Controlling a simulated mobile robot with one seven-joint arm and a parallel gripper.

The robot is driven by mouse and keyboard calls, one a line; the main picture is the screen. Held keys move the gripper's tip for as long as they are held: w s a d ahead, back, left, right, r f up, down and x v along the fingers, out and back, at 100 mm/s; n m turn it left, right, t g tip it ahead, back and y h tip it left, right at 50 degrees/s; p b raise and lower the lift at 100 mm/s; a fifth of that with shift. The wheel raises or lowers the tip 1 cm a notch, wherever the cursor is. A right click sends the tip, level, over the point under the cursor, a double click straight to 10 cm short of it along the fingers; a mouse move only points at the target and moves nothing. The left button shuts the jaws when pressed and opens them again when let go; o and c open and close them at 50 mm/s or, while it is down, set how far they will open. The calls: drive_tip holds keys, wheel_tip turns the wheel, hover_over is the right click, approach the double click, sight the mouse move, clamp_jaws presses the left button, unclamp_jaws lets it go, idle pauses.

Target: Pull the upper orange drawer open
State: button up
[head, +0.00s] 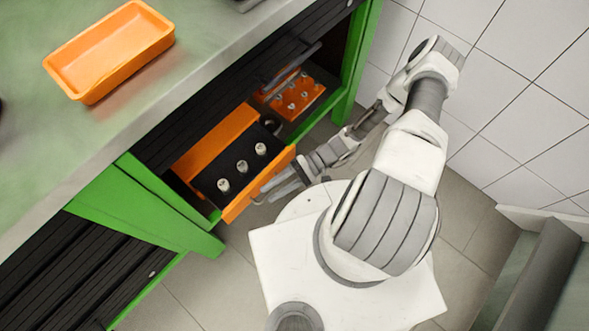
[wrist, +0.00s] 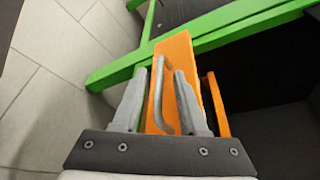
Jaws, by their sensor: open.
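The orange drawer (head: 258,187) stands pulled out from under the green bench, its inside in view. A black insert (head: 228,172) in it carries three metal pieces. In the wrist view the orange drawer front (wrist: 180,60) has a curved grey bar handle (wrist: 160,105). My gripper (head: 268,190) is at the drawer front. In the wrist view my gripper (wrist: 168,68) is open, with one finger on each side of the handle. Contact between the fingers and the handle cannot be told. Which drawer is the upper one is not clear from these views.
An orange tray (head: 110,50) sits on the bench top (head: 60,150). An orange block with several knobs (head: 297,96) lies farther back under the bench. Green bench legs (head: 362,50) flank the space. A tiled wall (head: 520,90) is at right; floor (head: 190,290) is open in front.

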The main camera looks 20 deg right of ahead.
drive_tip(key=p+v, duration=0.1)
drive_tip(key=v, duration=1.6)
drive_tip(key=shift+d+p, duration=0.3)
drive_tip(key=shift+p, duration=0.1)
drive_tip(key=shift+w, duration=0.15)
